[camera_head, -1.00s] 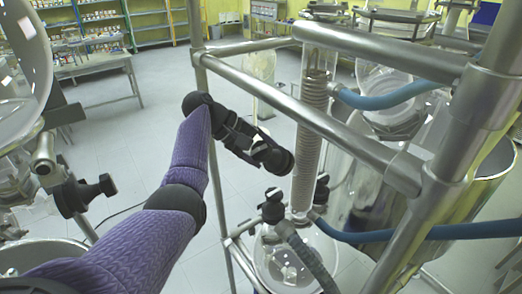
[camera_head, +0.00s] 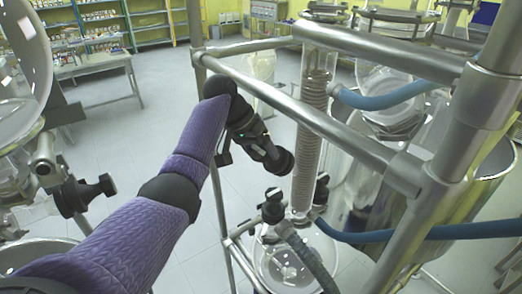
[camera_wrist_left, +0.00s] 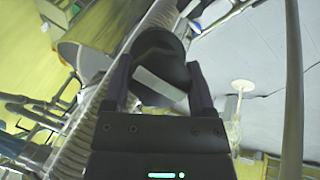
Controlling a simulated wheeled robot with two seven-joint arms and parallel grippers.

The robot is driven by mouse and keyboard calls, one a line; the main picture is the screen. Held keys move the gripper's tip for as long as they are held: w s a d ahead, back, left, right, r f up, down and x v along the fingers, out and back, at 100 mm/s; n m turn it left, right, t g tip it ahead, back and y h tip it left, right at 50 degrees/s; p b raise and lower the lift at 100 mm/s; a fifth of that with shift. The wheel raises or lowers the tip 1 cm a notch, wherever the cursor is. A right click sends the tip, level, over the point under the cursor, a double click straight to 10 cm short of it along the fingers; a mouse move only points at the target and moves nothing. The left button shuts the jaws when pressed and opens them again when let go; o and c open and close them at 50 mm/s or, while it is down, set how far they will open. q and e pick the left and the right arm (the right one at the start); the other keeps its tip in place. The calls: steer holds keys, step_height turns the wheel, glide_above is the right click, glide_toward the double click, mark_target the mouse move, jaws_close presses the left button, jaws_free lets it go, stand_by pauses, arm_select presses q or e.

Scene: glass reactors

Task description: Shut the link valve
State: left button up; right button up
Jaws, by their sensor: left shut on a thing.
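The link valve's black knob (camera_head: 285,163) shows in the head view beside the vertical glass coil column, left of it. My left gripper (camera_head: 271,153) reaches it from the upper left, with its fingers around it. In the left wrist view the dark rounded knob (camera_wrist_left: 160,55) with a pale flat patch sits between the two fingers of my left gripper (camera_wrist_left: 158,82), which is shut on it. The valve body behind the knob is mostly hidden, so I cannot read its setting. My right gripper is not in view.
The coil column (camera_head: 308,150) stands close to the right of the gripper. Steel frame rails (camera_head: 300,107) cross above and in front. A lower black knob (camera_head: 272,205) and blue hoses (camera_head: 400,233) are near. Open floor (camera_head: 120,120) lies to the left.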

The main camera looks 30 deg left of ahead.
arm_select(q)
steer(key=m+y, duration=0.1)
steer(key=m, duration=0.3)
steer(key=shift+y, duration=0.4)
steer(key=m+t+y, duration=0.1)
steer(key=m, duration=0.2)
steer(key=shift+m+y, duration=0.3)
steer(key=shift+m, duration=0.1)
steer(key=m+t+y, duration=0.1)
steer(key=m, duration=0.2)
steer(key=shift+m, duration=0.4)
steer(key=shift+m+t+y, duration=0.4)
steer(key=shift+m+t, duration=0.4)
steer(key=shift+m, duration=1)
steer(key=o, duration=1.2)
steer(key=shift+c, duration=0.2)
